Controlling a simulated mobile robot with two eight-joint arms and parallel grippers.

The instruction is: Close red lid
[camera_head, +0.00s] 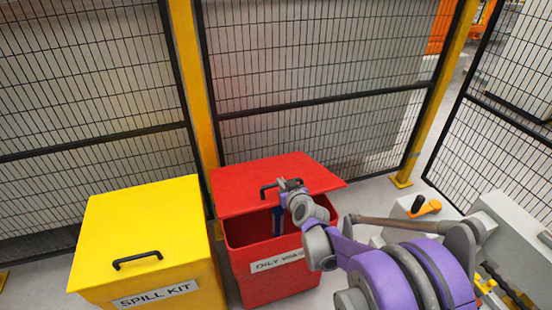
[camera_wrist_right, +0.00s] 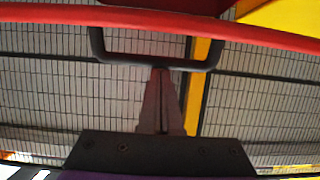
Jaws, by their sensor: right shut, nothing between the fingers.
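The red lid (camera_head: 265,180) of the red bin (camera_head: 285,279) stands partly open, tilted above the bin's dark opening. Its black handle (camera_head: 268,190) is near the lid's front edge. My right gripper (camera_head: 290,184) is at the handle, partly hiding it and the lid's front edge. In the right wrist view, the closed fingers (camera_wrist_right: 162,75) point at the black handle bar (camera_wrist_right: 135,61), with their tips meeting it in the picture. I cannot tell whether they touch. The lid's red edge (camera_wrist_right: 60,15) crosses the top of that view. My left gripper is not in view.
A yellow spill kit bin (camera_head: 140,225) with a closed lid stands left of the red bin. Wire mesh fencing (camera_head: 310,105) with yellow posts runs behind both. Grey equipment with an orange handle (camera_head: 428,208) stands at the right.

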